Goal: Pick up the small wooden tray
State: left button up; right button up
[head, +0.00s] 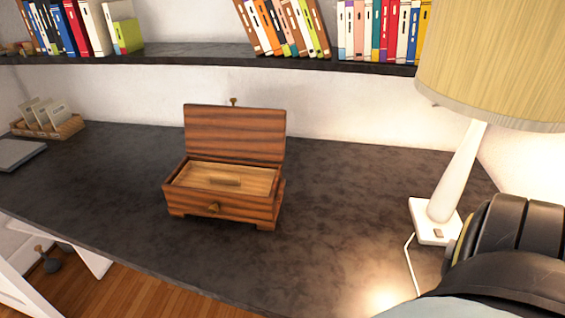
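The small wooden tray (252,178) is light-coloured wood with a raised handle bar (224,181) across its middle. It sits inside a darker, striped wooden box (240,208) on the dark desk. The box's lid (235,130) stands open at the back, and a small knob (214,207) is on its front. The box's front wall hides the tray's lower part. Neither of my grippers is in view; only part of my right arm shows at the lower right, apart from the box.
A lamp (446,175) with its cord stands right of the box. A shelf (200,53) with books runs above the desk (340,215). A wooden card holder (62,130) and a grey flat object (16,153) lie at the left. The desk around the box is clear.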

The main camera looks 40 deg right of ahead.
aim_at(259, 181)
jog(key=z, duration=0.7)
jog(key=i, duration=0.5)
